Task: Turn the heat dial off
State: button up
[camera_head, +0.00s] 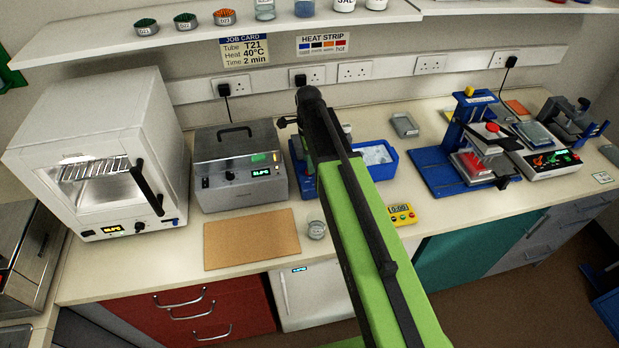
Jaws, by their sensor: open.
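Two appliances with dials show in the head view. The grey lidded unit (240,150) has a small dark dial (229,176) on its front, left of a lit green display (261,172). The white oven (90,140) has a dark knob (140,227) below its door, right of a lit yellow display (112,230). No label tells me which one is the heat dial, and the dial positions are too small to read. My green arm rises across the middle, right of the grey unit. My gripper cannot be made out; the arm seems to hide it.
A brown board (252,240) lies before the grey unit. A blue tray (377,160) stands behind my arm and a yellow timer (402,214) to its right. A blue press (465,150) is farther right. A shelf (200,35) overhangs the back.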

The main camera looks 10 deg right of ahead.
notch_tip(320, 180, down, 3)
jog(key=shift+r+b, duration=0.1)
jog(key=shift+b, duration=0.65)
grip_shut()
